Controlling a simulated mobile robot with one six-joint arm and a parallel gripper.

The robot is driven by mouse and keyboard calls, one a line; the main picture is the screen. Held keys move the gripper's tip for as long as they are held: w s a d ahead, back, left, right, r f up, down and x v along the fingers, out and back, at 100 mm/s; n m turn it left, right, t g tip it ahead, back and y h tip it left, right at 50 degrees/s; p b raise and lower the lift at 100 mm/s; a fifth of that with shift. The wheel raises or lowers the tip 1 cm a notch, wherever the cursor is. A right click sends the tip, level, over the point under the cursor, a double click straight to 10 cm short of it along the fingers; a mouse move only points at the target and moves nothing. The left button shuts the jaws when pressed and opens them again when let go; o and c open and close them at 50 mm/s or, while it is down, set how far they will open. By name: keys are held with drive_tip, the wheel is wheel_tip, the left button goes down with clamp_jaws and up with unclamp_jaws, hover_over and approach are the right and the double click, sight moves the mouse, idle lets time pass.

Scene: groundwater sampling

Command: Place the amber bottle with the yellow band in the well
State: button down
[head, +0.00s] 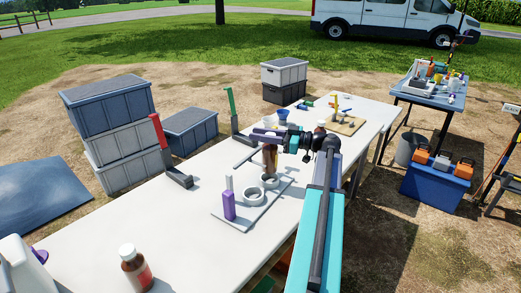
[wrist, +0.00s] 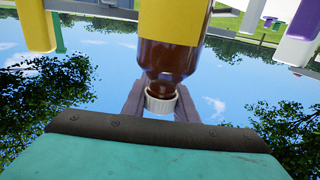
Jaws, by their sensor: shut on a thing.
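My gripper (head: 272,139) is shut on the amber bottle (head: 270,158) near its neck. The wrist view, upside down, shows the yellow band (wrist: 182,22) and the white cap (wrist: 160,100) between the fingers. The bottle hangs about upright, cap up. Two pale ring-shaped wells stand on a grey board on the table: a rear ring (head: 269,181) and a front ring (head: 252,197). The bottle's lower end is at or just above the rear ring. I cannot tell whether it is inside, as its base is hidden.
A purple block (head: 229,206) stands on the board's left corner. Another amber bottle (head: 136,272) with a reddish label stands at the table's front. Red (head: 160,132) and green (head: 231,102) upright brackets line the far edge. The table's left part is largely clear.

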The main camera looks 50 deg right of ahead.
drive_tip(key=shift+f, duration=1.25)
drive_tip(key=shift+f, duration=2)
drive_tip(key=c, duration=1.4)
unclamp_jaws()
drive_tip(key=shift+r, duration=0.2)
drive_tip(key=b+v, duration=0.1)
drive_tip(key=v, duration=1.1)
